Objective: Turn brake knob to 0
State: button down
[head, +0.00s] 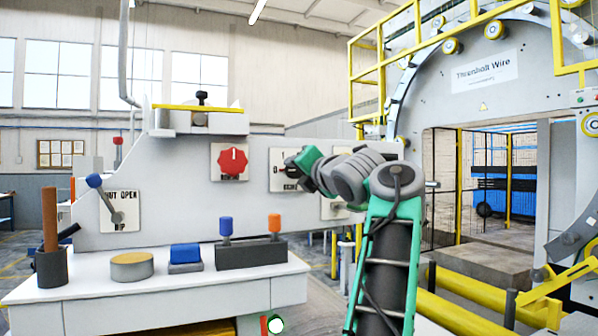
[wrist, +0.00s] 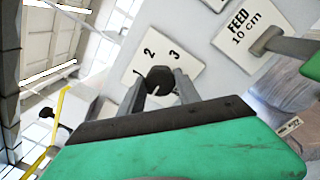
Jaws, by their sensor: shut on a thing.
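A dark knob (wrist: 160,78) sits on a white plate (wrist: 188,52) marked with a 2 and a 3 in the wrist view. My gripper (wrist: 161,88) is shut on this knob, one finger on each side of it. The knob's pointer and the rest of the scale are hidden by the fingers and the gripper body. In the head view, my gripper (head: 294,163) reaches the plate (head: 279,180) on the grey panel, right of a red knob. The plate's lower lettering is partly covered and too small to read surely.
The red knob (head: 233,161) has a white mark pointing up. A lever plate (head: 120,216) is at the left. A bench (head: 190,290) with several small objects stands below.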

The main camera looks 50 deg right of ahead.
jog(key=c, duration=0.9)
grip_release()
jog(key=shift+o, duration=0.2)
jog(key=b+v, duration=0.2)
jog(key=v, duration=0.5)
jog(key=shift+s+a, duration=0.2)
jog(key=shift+s, duration=0.15)
jog(key=shift+w, duration=0.1)
